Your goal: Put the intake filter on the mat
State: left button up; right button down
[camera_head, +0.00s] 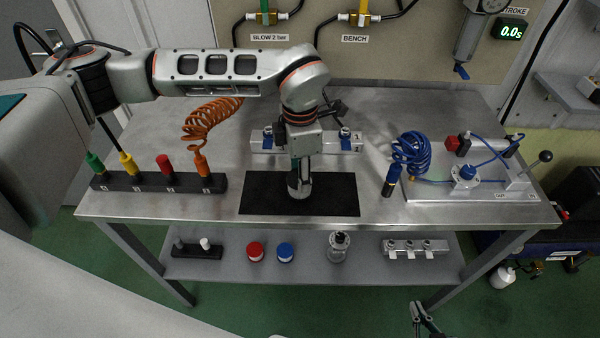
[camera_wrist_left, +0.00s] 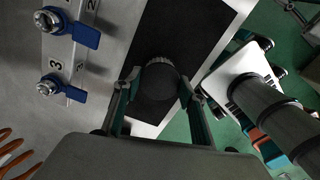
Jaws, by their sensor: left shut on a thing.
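The black mat (camera_head: 335,195) lies near the front edge of the metal table. My left gripper (camera_head: 300,180) points down over the middle of the mat. It is shut on the intake filter (camera_head: 298,191), a short grey cylinder mostly covered by the gripper. In the left wrist view, the filter's dark round end (camera_wrist_left: 160,78) sits between the two fingers with the mat (camera_wrist_left: 185,35) behind it. I cannot tell whether the filter touches the mat. My right gripper (camera_head: 424,316) is low at the bottom edge, away from the table; its opening is unclear.
A dark rack (camera_head: 140,183) with coloured nozzles stands left of the mat. A numbered valve block (camera_head: 264,143) lies behind it. A blue coiled hose (camera_head: 411,152) and a metal plate (camera_head: 425,190) are on the right. The lower shelf (camera_head: 220,267) holds caps and fittings.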

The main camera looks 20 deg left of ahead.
pick_arm(q)
jog(key=shift+f, duration=0.15)
jog(key=o, duration=1.1)
jog(key=shift+o, duration=0.2)
jog(key=shift+r, duration=0.25)
notch_tip(320, 180, up, 12)
jog(key=b, duration=0.1)
jog(key=shift+s+f, duration=0.1)
